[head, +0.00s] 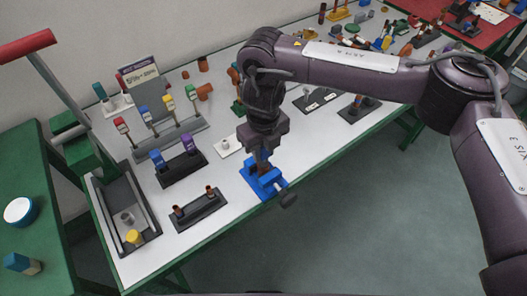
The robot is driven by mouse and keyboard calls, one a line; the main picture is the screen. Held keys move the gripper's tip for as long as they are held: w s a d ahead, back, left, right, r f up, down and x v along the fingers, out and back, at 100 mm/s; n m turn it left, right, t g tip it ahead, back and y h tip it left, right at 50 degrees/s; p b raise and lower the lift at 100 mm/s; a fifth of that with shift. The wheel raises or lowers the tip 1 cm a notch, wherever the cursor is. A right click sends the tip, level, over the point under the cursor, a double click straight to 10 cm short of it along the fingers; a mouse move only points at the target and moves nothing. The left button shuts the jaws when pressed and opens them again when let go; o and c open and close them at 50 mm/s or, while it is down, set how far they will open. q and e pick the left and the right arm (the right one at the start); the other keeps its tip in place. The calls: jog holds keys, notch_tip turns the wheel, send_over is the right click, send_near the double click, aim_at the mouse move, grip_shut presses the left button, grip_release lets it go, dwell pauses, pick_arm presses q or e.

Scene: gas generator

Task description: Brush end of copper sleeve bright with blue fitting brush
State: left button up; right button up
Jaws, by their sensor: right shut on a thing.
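My right gripper (262,158) points down over a blue vise (266,184) at the table's front edge. It is shut on a small brown thing at the vise, which looks like a copper sleeve; the fingers hide most of it, and I cannot tell whether the vise clamps it. Two more copper sleeves (210,190) stand on a dark rack (198,208) left of the vise. A blue-handled tool, likely the blue fitting brush (157,157), stands in a dark holder (183,169) beside a purple-handled one (188,142). My left gripper is not in view.
A grey rack (170,140) with several coloured-handled tools stands behind the holder. A dark tray (123,218) with a yellow-topped piece is at the left, by a red-handled lever (28,46). Dark stands (318,99) lie to the right. Bare white tabletop shows around the vise.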

jog(key=shift+f+n, duration=0.15)
jog(key=shift+n, duration=0.15)
notch_tip(320, 180, up, 2)
jog(key=shift+w+p, duration=0.1)
jog(key=shift+p, duration=0.8)
jog(key=shift+r+p, duration=1.35)
jog(key=shift+r, duration=0.25)
